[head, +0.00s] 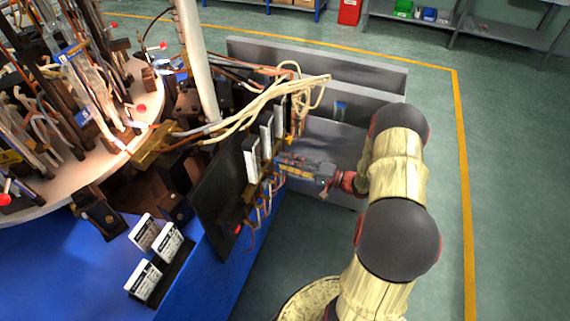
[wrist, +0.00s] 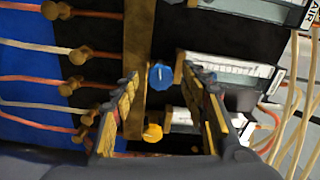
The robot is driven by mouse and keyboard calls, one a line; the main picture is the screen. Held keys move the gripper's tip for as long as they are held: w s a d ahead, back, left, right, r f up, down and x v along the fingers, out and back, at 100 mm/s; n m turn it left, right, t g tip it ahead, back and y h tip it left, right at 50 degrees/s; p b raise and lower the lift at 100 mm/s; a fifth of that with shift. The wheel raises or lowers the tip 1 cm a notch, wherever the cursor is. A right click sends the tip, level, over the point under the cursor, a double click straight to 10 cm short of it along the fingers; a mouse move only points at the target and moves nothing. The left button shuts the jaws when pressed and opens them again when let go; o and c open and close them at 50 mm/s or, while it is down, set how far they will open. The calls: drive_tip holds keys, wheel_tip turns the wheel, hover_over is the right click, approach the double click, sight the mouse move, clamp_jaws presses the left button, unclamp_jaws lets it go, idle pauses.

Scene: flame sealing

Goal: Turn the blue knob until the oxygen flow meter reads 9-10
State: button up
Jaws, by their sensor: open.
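In the wrist view the blue knob (wrist: 161,76) sits on the brass bar, beyond and between the two fingers of my gripper (wrist: 165,108). The gripper is open and the knob appears apart from both fingers. A flow meter with a white scale (wrist: 233,71) lies just right of the blue knob; its reading is too small to tell. In the head view my gripper (head: 284,163) is at the front of the upright flow meters (head: 252,160) on the dark panel. The blue knob cannot be made out there.
A yellow knob (wrist: 152,132) with another meter is close to the blue knob, between the fingers. Brass fittings with hoses (wrist: 75,57) line the left side of the wrist view. Loose cream tubes (head: 265,105) hang above the meters. Grey metal panels (head: 330,70) stand behind.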

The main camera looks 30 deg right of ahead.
drive_tip(key=v, duration=1.1)
drive_tip(key=shift+s+d, duration=0.1)
